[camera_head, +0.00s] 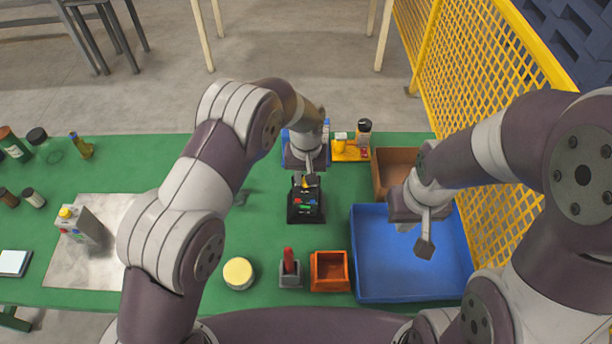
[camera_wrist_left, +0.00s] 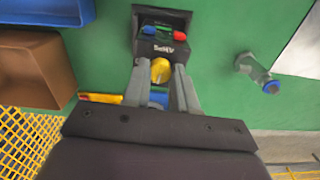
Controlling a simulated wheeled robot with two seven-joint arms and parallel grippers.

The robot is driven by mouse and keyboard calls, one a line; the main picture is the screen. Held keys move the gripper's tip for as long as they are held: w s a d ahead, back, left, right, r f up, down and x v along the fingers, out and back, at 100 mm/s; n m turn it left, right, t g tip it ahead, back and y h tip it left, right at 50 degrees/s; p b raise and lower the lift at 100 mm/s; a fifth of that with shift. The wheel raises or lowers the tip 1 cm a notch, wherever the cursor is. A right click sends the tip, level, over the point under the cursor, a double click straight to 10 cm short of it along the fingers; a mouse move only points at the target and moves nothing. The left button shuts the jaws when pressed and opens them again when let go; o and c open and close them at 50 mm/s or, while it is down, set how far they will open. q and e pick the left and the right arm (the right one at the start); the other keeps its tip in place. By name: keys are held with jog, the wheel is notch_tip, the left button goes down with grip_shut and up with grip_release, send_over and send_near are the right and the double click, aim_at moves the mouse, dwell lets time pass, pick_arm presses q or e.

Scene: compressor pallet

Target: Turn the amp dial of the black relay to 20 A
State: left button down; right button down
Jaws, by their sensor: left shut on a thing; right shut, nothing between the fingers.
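The black relay (camera_head: 306,208) stands upright on the green table, in the middle. It also shows in the left wrist view (camera_wrist_left: 160,48), with a blue and a red button and white lettering. Its yellow dial (camera_wrist_left: 160,70) sits between the fingertips of my left gripper (camera_wrist_left: 159,75). My left gripper (camera_head: 308,176) comes down on the relay from above and is shut on this dial. The dial's scale and pointer cannot be read. My right gripper (camera_head: 424,246) is shut and empty above the blue tray.
The blue tray (camera_head: 365,290) lies right of the relay, with a brown bin (camera_head: 380,178) behind it. An orange bin (camera_head: 330,285), a grey holder with a red part (camera_head: 289,270) and a yellow-topped round thing (camera_head: 238,273) stand in front. A yellow mesh fence (camera_head: 470,60) bounds the right.

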pick_arm(q)
jog(key=c, duration=0.9)
grip_release()
jog(key=shift+r, duration=0.15)
notch_tip(320, 180, up, 8)
jog(key=shift+f+b, duration=0.25)
jog(key=shift+b, duration=0.9)
notch_tip(320, 180, up, 5)
jog(key=p, duration=0.3)
